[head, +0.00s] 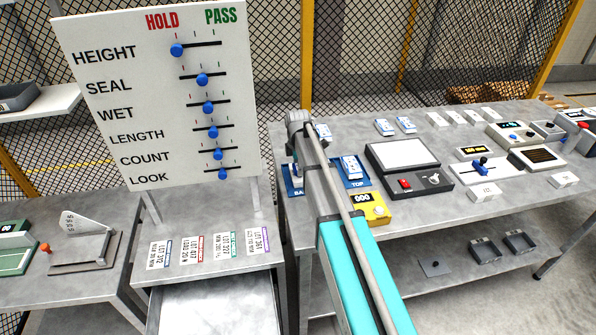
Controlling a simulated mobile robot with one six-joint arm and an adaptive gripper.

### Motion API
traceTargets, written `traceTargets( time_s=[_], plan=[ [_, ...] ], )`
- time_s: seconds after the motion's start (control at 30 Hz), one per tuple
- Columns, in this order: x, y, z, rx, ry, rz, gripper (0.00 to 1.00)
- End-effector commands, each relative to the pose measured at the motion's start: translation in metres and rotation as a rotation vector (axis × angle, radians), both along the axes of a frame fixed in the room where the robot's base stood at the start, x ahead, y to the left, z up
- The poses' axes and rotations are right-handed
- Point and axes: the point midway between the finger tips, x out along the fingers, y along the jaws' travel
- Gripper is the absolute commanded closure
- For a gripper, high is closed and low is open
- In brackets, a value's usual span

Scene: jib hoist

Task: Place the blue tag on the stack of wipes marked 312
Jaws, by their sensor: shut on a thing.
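My arm reaches up from the bottom over the bench, with a grey joint at its top. My gripper does not show clearly; the arm hides the area behind it. White packs with blue marks stand on the bench: one on the blue mat marked TOP (365,183), and two (384,127) (405,125) farther back. Another pack (323,131) shows partly behind the arm. Their numbers are too small to read, so I cannot tell which stack is 312. A card with a blue edge (160,254) lies on the left stand beside red, green and purple-edged cards. No separate blue tag can be made out.
A white HOLD/PASS board (160,90) with blue sliders stands at left. A second blue mat (290,187) is partly hidden by my arm. A grey scale (402,155), a yellow device (372,209) and several instruments crowd the bench. Grey bins (485,250) sit on the lower shelf.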

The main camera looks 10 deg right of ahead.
Motion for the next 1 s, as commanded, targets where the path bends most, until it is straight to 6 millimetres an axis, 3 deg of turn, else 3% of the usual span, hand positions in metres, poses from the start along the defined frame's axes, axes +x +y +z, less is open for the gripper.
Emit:
traceTargets(
  time_s=[0.5,0.53,0.57,1.0],
  plan=[
    [0.0,-0.0001,-0.0051,0.0,0.0,0.0,0.42],
    [0.0,-0.0001,-0.0039,0.0,0.0,0.0,0.04],
    [0.0,-0.0001,-0.0036,0.0,0.0,0.0,0.0],
    [0.0,-0.0001,-0.0028,0.0,0.0,0.0,0.0]
  ],
)
